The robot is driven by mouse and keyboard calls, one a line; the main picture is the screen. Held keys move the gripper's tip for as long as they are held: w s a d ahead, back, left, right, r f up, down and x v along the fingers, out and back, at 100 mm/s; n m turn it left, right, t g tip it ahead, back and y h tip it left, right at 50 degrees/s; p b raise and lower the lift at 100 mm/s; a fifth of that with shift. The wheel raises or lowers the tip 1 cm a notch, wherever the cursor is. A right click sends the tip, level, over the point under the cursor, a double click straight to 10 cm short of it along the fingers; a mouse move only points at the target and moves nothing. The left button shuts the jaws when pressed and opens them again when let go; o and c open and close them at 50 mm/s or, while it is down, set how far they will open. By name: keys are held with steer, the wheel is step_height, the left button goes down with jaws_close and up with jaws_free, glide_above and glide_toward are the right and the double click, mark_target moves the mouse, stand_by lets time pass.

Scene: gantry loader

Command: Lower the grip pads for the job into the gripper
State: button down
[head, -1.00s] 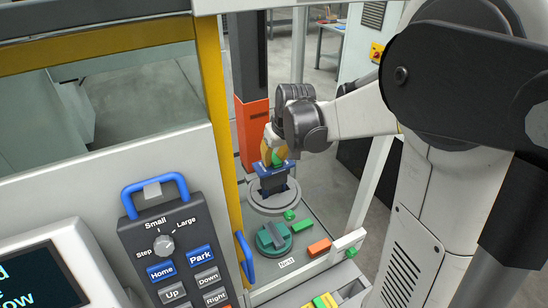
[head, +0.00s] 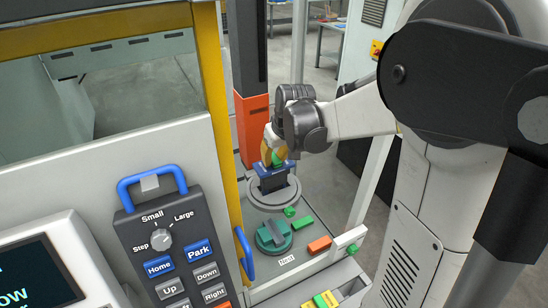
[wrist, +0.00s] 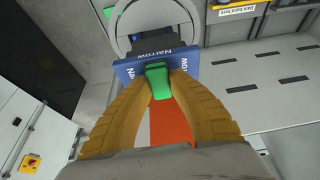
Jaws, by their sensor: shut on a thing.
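My gripper (head: 274,150) is shut on the green grip tab (wrist: 157,80) of a blue pad block (head: 273,178) marked "Narrow". The yellow fingers close on the tab from both sides in the wrist view, where the blue block (wrist: 127,69) spans across beyond the fingertips. The block is upright over the grey round gripper seat (head: 291,195). The seat's ring also shows behind the block in the wrist view (wrist: 122,35). Whether the pads touch the seat is hidden by the block.
A green block (head: 302,223), an orange block (head: 319,245) and a white block (head: 349,237) lie right of the rest disc. The yellow door post (head: 226,130) and blue handle (head: 245,255) stand close on the left. An orange-and-black column (head: 252,125) rises behind.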

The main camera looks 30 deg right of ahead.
mark_target(274, 178)
steer(key=shift+f+b, duration=1.55)
steer(key=shift+f, duration=0.4)
steer(key=shift+f, duration=0.2)
steer(key=shift+f+b, duration=1.75)
steer(key=shift+f, duration=0.1)
steer(key=c, duration=1.2)
jaws_free()
steer(key=shift+c, duration=0.2)
steer(key=v, duration=1.2)
